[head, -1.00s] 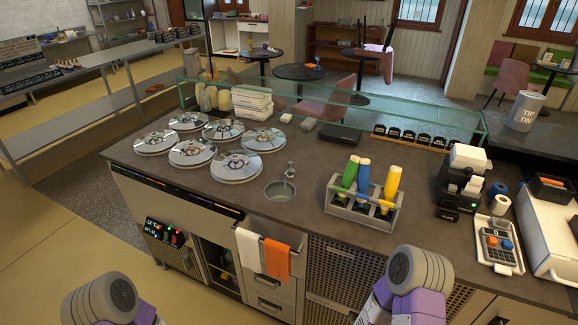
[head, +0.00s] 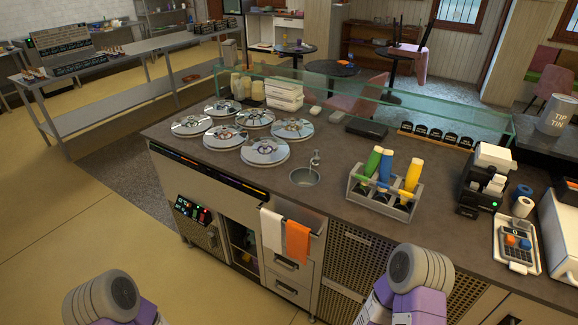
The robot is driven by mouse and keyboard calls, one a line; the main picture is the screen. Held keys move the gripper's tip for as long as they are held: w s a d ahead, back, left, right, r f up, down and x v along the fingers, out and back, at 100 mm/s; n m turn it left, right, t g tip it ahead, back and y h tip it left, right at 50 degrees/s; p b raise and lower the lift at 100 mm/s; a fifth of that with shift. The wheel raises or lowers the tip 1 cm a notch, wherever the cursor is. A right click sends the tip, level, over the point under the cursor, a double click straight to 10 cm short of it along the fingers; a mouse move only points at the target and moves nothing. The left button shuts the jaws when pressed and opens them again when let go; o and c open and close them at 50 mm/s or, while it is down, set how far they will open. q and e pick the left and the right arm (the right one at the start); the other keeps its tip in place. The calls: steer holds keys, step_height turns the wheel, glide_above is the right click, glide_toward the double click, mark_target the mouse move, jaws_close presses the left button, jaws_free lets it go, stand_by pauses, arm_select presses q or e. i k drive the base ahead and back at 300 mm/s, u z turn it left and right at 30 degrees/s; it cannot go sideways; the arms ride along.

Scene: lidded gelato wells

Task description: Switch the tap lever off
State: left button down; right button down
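A small tap (head: 315,160) stands at the back edge of a round metal basin (head: 304,177) set into the dark counter, right of the lidded wells. Its lever is too small to make out, and I cannot tell its position. Water in the basin cannot be made out either. Purple and grey parts of my two arms show at the bottom of the head view, left and right, in front of the counter. Neither gripper's fingers are in view.
Several round metal lids (head: 264,151) cover the wells left of the basin. A grey caddy (head: 379,199) with green, blue and yellow bottles stands to the right. White and orange towels (head: 298,241) hang on the counter front. A low glass screen (head: 440,118) runs along the back.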

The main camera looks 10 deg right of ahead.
mark_target(317, 159)
steer(key=u, duration=0.45)
steer(key=k, duration=1.05)
steer(key=z, duration=0.1)
steer(key=i, duration=0.5)
steer(key=z, duration=0.9)
steer(key=i, duration=1.05)
steer(key=u, duration=0.75)
steer(key=i, duration=0.65)
steer(key=u, duration=0.6)
